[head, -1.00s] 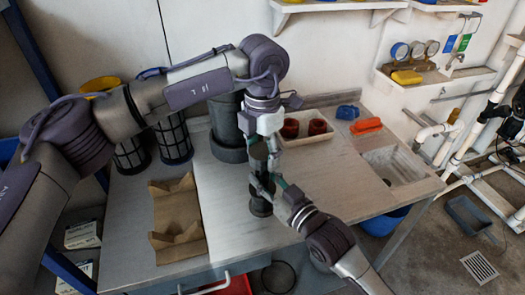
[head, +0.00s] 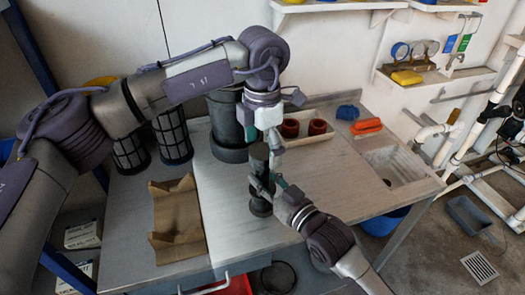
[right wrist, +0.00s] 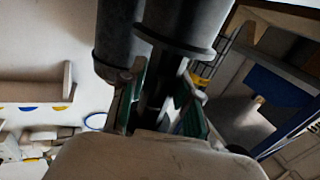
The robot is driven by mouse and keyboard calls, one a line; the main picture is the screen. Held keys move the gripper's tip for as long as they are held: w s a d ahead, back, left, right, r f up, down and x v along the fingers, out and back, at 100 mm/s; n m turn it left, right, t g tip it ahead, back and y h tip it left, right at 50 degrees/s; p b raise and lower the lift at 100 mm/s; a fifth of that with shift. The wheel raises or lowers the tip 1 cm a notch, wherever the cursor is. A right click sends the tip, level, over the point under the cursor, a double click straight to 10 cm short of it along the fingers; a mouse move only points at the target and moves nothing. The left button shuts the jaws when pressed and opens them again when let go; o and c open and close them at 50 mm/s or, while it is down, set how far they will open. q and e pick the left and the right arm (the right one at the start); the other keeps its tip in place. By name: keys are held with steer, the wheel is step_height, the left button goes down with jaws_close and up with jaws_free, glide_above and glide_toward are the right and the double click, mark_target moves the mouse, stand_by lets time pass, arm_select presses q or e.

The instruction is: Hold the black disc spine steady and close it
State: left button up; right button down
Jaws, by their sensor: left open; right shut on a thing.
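The black disc spine (head: 259,207) stands upright on the pale worktop, a dark column with a wider base and a cylindrical upper part. My right gripper (head: 264,183) comes in from the lower right and is shut on its middle. In the right wrist view, my right gripper's green-padded fingers (right wrist: 158,100) lie on either side of the narrow dark stem, below a wide flanged dark cylinder (right wrist: 182,24). My left gripper (head: 274,146) is open just above and right of the spine's top, pointing down. Whether it touches the spine I cannot tell.
A large dark cylinder (head: 228,138) stands behind the spine. A tray (head: 322,142) with two red-brown parts is to its right, near blue and orange items. A brown cardboard piece (head: 177,222) lies left. Caged cylinders (head: 173,139) stand behind it. The front right worktop is clear.

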arm_select(q)
step_height(320, 180, up, 11)
steer(key=shift+f, duration=0.2)
arm_select(e)
steer(key=c, duration=0.7)
jaws_free()
steer(key=shift+c, duration=0.2)
steer(key=v, duration=1.2)
steer(key=shift+d, duration=0.1)
